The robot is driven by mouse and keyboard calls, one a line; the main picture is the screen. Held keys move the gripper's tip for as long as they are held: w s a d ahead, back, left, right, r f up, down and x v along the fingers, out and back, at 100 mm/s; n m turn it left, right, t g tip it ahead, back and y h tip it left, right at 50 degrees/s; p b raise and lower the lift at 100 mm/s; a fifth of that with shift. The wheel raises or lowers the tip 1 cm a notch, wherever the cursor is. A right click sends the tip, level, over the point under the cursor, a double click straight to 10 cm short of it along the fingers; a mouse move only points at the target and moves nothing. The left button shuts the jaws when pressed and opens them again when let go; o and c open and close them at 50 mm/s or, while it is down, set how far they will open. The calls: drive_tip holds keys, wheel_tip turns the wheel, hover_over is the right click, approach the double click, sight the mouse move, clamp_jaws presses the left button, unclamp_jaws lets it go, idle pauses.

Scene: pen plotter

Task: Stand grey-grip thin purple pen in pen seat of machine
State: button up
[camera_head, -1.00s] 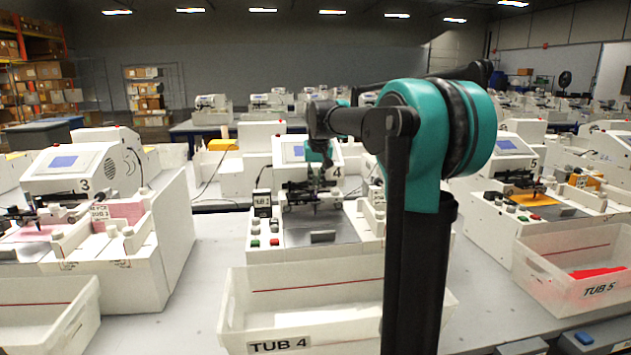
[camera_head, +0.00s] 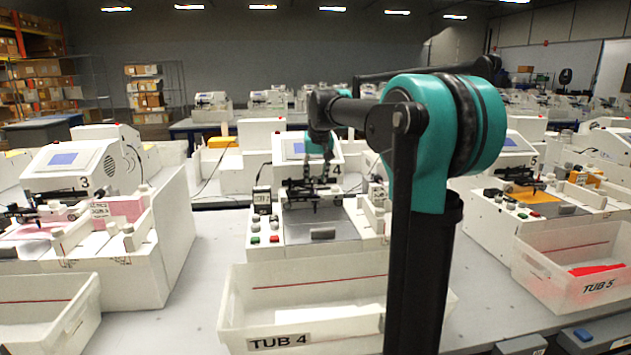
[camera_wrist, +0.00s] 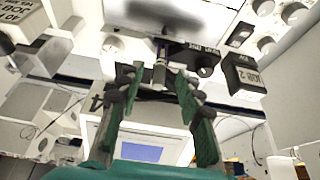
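Machine 4 (camera_head: 318,232) stands in the middle of the head view, with a dark pen carriage (camera_head: 300,190) across its front. A thin pen (camera_wrist: 160,70), with a grey grip and a little purple showing, stands at the carriage in the wrist view. It looks upright in the pen seat, but how deep it sits cannot be told. My gripper (camera_head: 318,154) is just above the carriage. In the wrist view its fingers (camera_wrist: 157,82) are spread apart on either side of the pen's end, with visible gaps and no contact.
Tub 4 (camera_head: 300,298), a white bin, stands in front of the machine. Coloured buttons (camera_head: 265,234) and a small dark labelled box (camera_head: 262,200) are to the carriage's left. Machine 3 (camera_head: 90,190) and machine 5 (camera_head: 515,165) flank it. The air above the carriage is open.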

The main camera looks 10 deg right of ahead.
drive_tip(key=v, duration=0.9)
drive_tip(key=shift+r, duration=0.2)
drive_tip(key=shift+s, duration=0.15)
